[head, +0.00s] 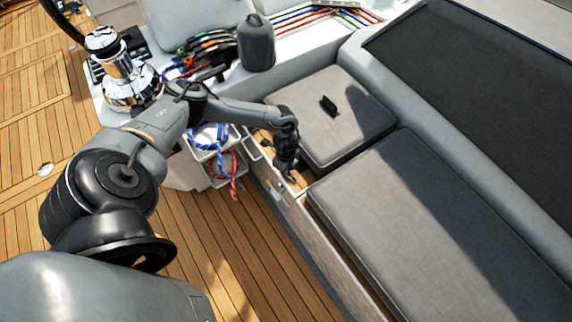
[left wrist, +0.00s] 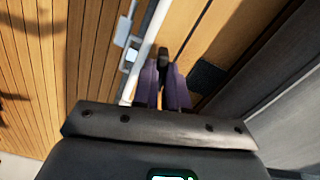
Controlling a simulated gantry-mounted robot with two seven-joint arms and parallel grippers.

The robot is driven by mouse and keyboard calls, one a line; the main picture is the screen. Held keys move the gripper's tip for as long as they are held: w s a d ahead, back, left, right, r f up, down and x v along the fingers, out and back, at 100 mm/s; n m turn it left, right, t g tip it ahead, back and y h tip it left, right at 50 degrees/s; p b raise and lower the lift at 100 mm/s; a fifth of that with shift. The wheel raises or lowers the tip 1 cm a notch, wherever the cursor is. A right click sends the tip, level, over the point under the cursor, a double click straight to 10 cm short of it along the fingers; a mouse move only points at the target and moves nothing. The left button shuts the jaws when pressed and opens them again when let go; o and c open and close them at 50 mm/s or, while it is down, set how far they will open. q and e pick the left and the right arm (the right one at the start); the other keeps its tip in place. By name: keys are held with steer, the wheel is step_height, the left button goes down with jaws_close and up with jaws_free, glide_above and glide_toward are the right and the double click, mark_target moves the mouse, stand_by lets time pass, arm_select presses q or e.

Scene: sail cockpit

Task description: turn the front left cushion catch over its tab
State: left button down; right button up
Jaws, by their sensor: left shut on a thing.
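My left gripper (head: 288,172) reaches down to the wooden ledge at the seat front, beside the smaller grey cushion (head: 345,137). In the left wrist view its two purple-grey fingers (left wrist: 166,84) are shut on a small dark piece (left wrist: 163,54), which looks like the catch. The fingers hide most of it, so I cannot tell how far it is turned. A dark flat patch (left wrist: 208,76), possibly the tab, lies on the wood to the right of the fingers, apart from them. My right gripper is not in view.
A pale metal fitting (head: 278,188) sits on the ledge by the gripper. A long grey cushion (head: 440,215) lies nearer. A black object (head: 329,106) stands on the smaller cushion. Rope bins (head: 222,160) and a winch (head: 125,75) are to the left. The teak floor (head: 235,260) is clear.

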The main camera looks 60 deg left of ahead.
arm_select(q)
steer(key=n+p, duration=0.3)
steer(key=p, duration=0.1)
steer(key=n+p, duration=0.2)
steer(key=shift+r+n, duration=0.25)
steer(key=shift+n, duration=0.05)
steer(key=shift+n+p, duration=0.85)
steer(key=shift+n, duration=0.05)
steer(key=n+p, duration=0.3)
steer(key=n, duration=0.1)
steer(key=shift+d+f, duration=0.1)
steer(key=shift+f+n+p, duration=0.1)
steer(key=shift+n+p, duration=0.7)
steer(key=shift+n, duration=0.9)
steer(key=c, duration=1.2)
jaws_free()
steer(key=shift+o, duration=0.2)
